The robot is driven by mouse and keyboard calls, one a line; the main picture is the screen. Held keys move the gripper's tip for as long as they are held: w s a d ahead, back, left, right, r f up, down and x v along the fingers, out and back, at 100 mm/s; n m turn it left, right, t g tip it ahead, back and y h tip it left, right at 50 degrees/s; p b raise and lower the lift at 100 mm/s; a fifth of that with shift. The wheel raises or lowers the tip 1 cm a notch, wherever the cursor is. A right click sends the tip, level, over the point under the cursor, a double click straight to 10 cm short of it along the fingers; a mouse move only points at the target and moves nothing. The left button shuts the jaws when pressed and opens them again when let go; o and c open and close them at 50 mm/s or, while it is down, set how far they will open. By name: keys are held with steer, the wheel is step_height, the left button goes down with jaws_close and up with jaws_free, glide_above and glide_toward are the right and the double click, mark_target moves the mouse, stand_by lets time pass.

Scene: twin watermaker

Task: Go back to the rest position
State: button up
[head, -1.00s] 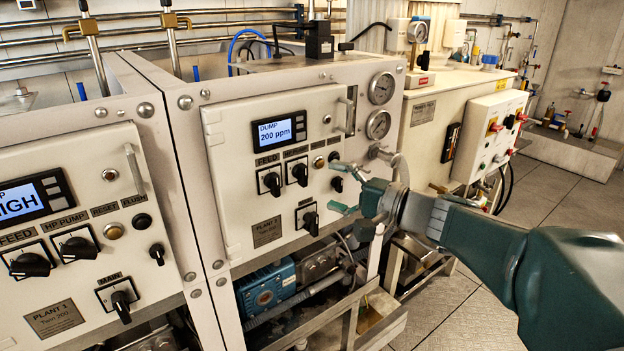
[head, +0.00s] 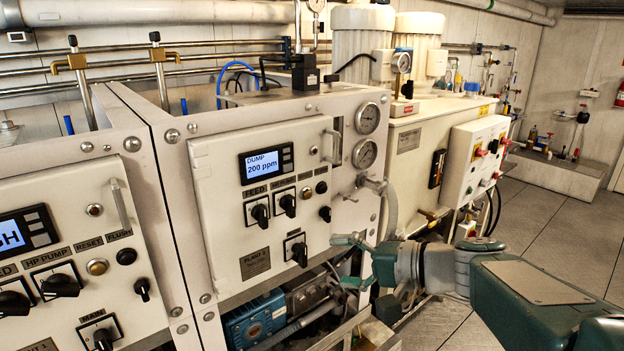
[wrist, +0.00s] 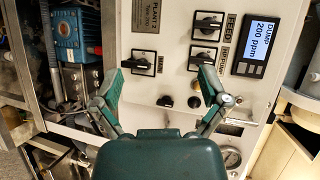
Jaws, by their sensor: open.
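My gripper (head: 343,262) is open and empty, in front of the lower right part of the Plant 2 panel (head: 222,215). Its fingers are spread apart and I see no contact with the panel. In the wrist view my gripper (wrist: 158,88) shows both fingers wide apart, with the panel's knobs behind and between them. The wrist picture is turned on its side. The Plant 2 display (head: 266,165) reads DUMP 200 ppm. My arm reaches in from the lower right.
The Plant 1 panel (head: 60,240) stands at the left. Pressure gauges (head: 367,118) and a grey hose (head: 388,205) are close above my gripper. A blue pump (head: 252,318) sits in the open frame below. A white control box (head: 478,165) is to the right. Clear floor (head: 545,240) lies at the right.

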steer(key=s+a+f+n+g+h, duration=0.2)
steer(key=s+f+h, duration=0.15)
steer(key=s, duration=0.25)
steer(key=s+d+f+n+h, duration=0.3)
steer(key=s+d+f+h, duration=0.4)
steer(key=s+d+h, duration=0.2)
steer(key=shift+d+n+h, duration=0.15)
steer(key=shift+n+h, duration=0.15)
steer(key=shift+h, duration=0.15)
